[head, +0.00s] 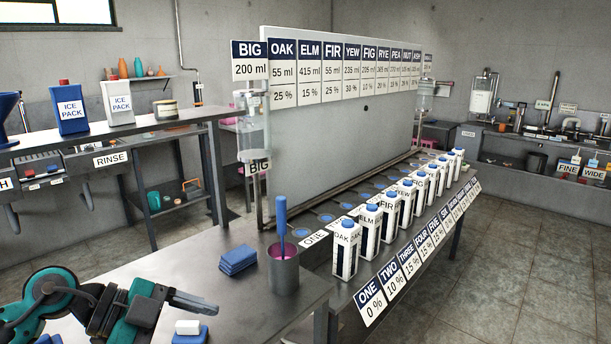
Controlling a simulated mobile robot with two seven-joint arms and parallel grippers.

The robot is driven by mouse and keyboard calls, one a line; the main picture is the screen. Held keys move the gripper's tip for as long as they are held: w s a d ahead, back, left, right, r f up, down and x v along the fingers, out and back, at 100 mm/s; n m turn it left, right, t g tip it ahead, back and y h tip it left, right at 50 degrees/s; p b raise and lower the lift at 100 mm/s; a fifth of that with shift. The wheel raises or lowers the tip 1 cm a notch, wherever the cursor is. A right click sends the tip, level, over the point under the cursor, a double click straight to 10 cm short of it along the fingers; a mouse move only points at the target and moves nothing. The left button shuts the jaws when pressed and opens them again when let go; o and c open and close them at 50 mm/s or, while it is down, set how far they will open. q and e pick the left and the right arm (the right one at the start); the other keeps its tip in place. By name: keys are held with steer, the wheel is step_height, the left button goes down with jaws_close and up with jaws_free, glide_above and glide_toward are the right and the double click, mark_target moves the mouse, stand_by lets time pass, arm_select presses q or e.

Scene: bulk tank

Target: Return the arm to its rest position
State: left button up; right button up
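My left arm (75,305), teal and black, comes in from the lower left above the near metal table. My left gripper (195,302) points right, with one dark finger clearly showing. I cannot tell whether it is open or shut. A small white-topped blue block (188,332) shows below the gripper, at the bottom edge of the view. My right gripper is not in view.
On the near table (150,270) stand folded blue cloths (237,260) and a grey-purple cup (284,268) holding a blue-handled tool (282,215). Labelled cartons (346,250) line the bench to the right. A shelf with ice packs (70,108) is at left.

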arm_select(q)
steer(key=w+d+r+n+t+h, duration=0.1)
steer(key=d+r+n+t+h, duration=0.15)
steer(key=r+t, duration=0.3)
steer(key=w+d+r+n+t+h, duration=0.1)
steer(key=r+n+t, duration=0.3)
steer(key=t, duration=0.3)
steer(key=s+a+f+n+y, duration=0.4)
steer(key=a+f+n+y, duration=0.6)
steer(key=f+n+y, duration=0.55)
steer(key=s+d+f+m+g, duration=0.2)
steer(key=s+f+g, duration=0.35)
steer(key=s, duration=0.35)
steer(key=s+d+f+m+g, duration=0.2)
steer(key=s+f+g, duration=0.3)
steer(key=s, duration=0.4)
steer(key=w+d+f+t+h, duration=0.2)
steer(key=w+f+t, duration=0.4)
steer(key=w+f, duration=0.1)
steer(key=shift+w+d+f+h, duration=0.2)
steer(key=shift+w+f+h, duration=0.1)
steer(key=shift+f, duration=0.2)
